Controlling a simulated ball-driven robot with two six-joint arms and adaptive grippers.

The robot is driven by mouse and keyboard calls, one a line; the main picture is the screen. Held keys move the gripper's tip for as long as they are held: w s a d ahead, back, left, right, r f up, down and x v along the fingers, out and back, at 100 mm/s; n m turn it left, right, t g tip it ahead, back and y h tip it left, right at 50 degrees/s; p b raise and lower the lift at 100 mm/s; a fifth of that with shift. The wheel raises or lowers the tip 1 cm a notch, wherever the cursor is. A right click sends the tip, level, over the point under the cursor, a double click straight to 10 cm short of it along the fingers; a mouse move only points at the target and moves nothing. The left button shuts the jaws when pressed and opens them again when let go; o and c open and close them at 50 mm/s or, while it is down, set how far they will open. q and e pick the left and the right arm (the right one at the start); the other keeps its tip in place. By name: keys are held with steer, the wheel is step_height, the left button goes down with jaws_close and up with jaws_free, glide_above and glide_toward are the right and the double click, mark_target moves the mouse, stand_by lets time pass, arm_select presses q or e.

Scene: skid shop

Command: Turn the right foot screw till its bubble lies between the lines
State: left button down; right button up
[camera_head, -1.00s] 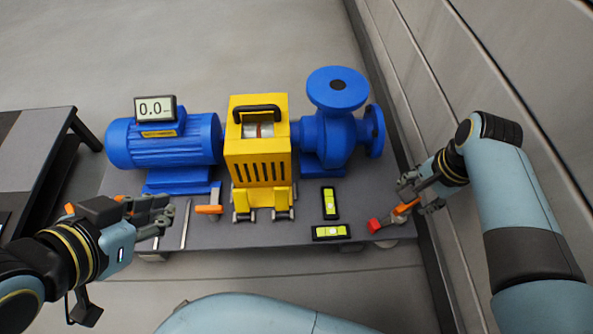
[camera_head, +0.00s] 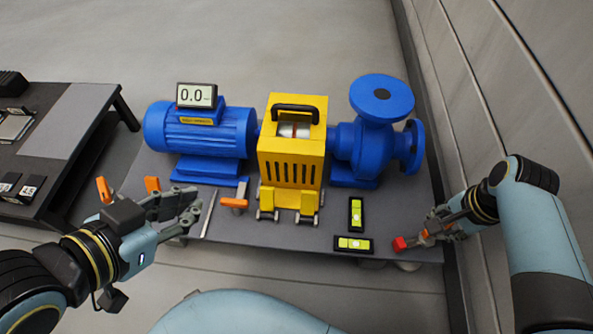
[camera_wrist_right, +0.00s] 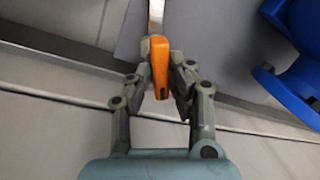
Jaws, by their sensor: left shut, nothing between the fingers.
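Two yellow-green spirit levels, one lengthwise (camera_head: 356,214) and one crosswise (camera_head: 353,244), lie on the grey skid plate (camera_head: 300,235). Their bubbles are too small to place against the lines. My right gripper (camera_head: 440,226) is at this handle. In the right wrist view its fingers close on both sides of the orange handle (camera_wrist_right: 159,62), and a metal bar runs beyond it. The foot screw itself is not clearly seen. My left gripper (camera_head: 192,206) is shut and empty over the plate's left front.
A blue motor (camera_head: 205,140), yellow guard (camera_head: 290,150) and blue pump (camera_head: 375,130) stand on the plate. An orange-handled tool (camera_head: 235,203) lies in front. A dark table (camera_head: 60,165) is left; a grey wall (camera_head: 500,80) is close on the right.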

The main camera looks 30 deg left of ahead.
jaws_close()
steer(key=shift+d+r+n+p, duration=0.1)
steer(key=shift+r+n+p, duration=0.1)
steer(key=shift+n+p, duration=0.55)
steer(key=shift+n, duration=0.45)
steer(key=shift+f, duration=0.25)
steer(key=shift+s+n, duration=0.1)
steer(key=shift+n, duration=0.2)
steer(key=shift+r+n+g+p, duration=0.15)
steer(key=shift+n+g+p, duration=0.25)
steer(key=shift+n, duration=0.9)
steer(key=o, duration=0.8)
jaws_free()
steer(key=shift+c, duration=0.2)
